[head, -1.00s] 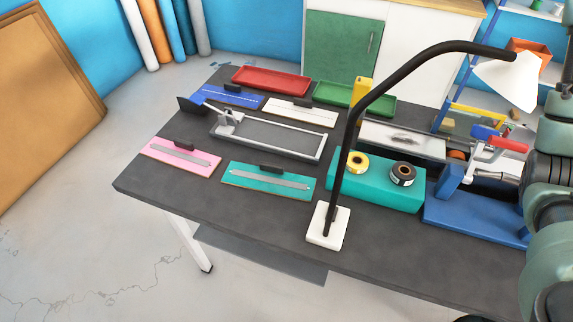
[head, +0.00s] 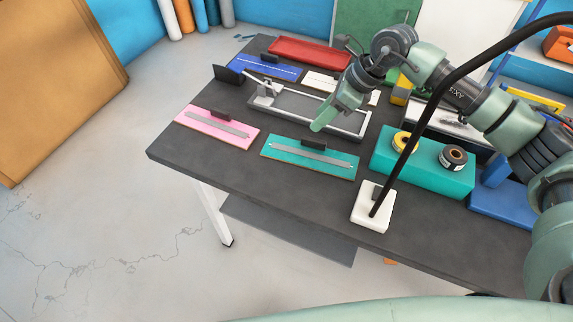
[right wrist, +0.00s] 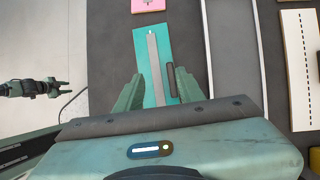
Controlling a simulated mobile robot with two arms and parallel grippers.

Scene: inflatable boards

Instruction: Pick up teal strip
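The teal strip (head: 335,168) is a flat teal board with a grey bar and a small dark block on it. It lies on the dark table near the front edge. It also shows in the right wrist view (right wrist: 143,45), where its near end lies between my fingers. My right gripper (head: 334,112) is open and empty, above and behind the teal strip in the head view. Its two spread fingers show in the right wrist view (right wrist: 158,88). My left gripper (right wrist: 62,87) shows small at the left of the right wrist view, fingers apart, over the floor side.
A pink board (head: 205,135) lies left of the teal strip, and a grey metal frame (head: 290,103) lies behind it. A teal box (head: 440,182) with two tape rolls and a lamp base (head: 362,215) stand to the right. The lamp's black arm rises nearby.

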